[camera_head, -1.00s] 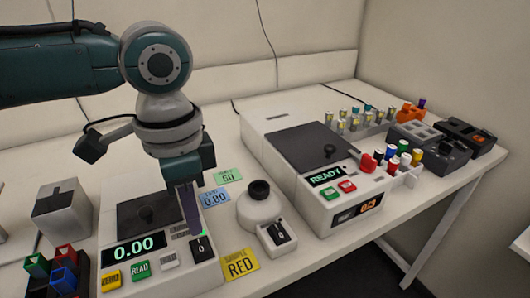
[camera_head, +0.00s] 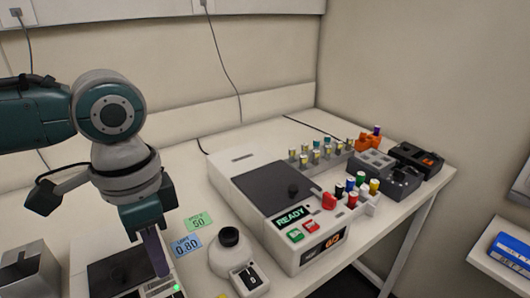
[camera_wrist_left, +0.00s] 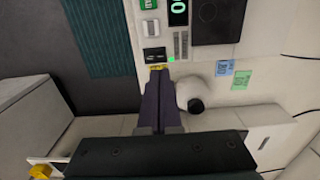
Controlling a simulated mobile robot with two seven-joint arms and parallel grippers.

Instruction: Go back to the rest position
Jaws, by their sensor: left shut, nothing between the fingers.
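My left gripper (camera_head: 155,252) hangs at the left of the head view, fingers pointing down over the right part of a white device with a dark lid (camera_head: 112,272). Its fingers are together and hold nothing. In the left wrist view the closed dark fingers (camera_wrist_left: 159,100) point at the device's edge, beside a white knobbed unit (camera_wrist_left: 192,97). Whether the fingertips touch the device cannot be told. My right gripper is not in view.
A large device with a READY display (camera_head: 291,217) stands in the middle of the bench. Capped vials (camera_head: 352,190) and dark blocks (camera_head: 400,180) stand to its right. Green (camera_head: 198,221) and blue (camera_head: 186,246) cards lie left of the knobbed unit (camera_head: 230,252). A shelf with a blue box (camera_head: 512,248) is at right.

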